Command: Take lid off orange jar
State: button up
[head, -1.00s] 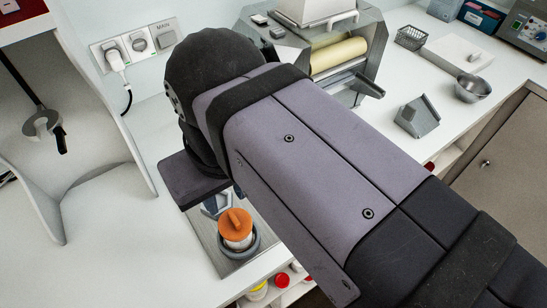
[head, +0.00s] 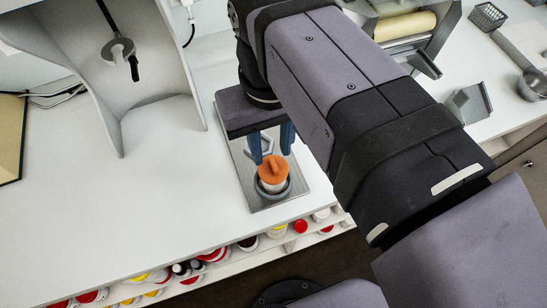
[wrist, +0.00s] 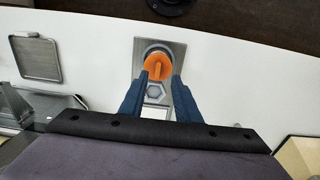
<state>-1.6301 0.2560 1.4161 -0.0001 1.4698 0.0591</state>
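The orange jar's lid (head: 272,167), with a raised bar handle across its top, sits on the pale jar body (head: 272,187). The jar stands upright in a grey ring holder (head: 287,190) on a metal plate (head: 237,163). In the wrist view the lid (wrist: 157,66) shows just beyond the fingertips. My gripper (head: 271,157) points down by the jar, its two blue fingers apart with nothing held. In the wrist view my gripper (wrist: 160,77) has one finger towards each side of the lid. I cannot tell whether either finger touches it.
An empty hexagonal holder (wrist: 154,91) is beside the jar on the plate. A shelf (head: 245,255) with several jars runs under the counter's front edge. A curved white panel (head: 150,75) stands at left. The counter (head: 170,190) left of the plate is clear.

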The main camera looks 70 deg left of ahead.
aim_at(273, 163)
jog(key=shift+w+a+f+p, duration=0.1)
jog(key=shift+f+p, duration=0.05)
jog(key=shift+f, duration=1.15)
jog(key=shift+w+f+p, duration=0.1)
jog(key=shift+f+p, duration=0.05)
jog(key=shift+f, duration=1.15)
grip_shut()
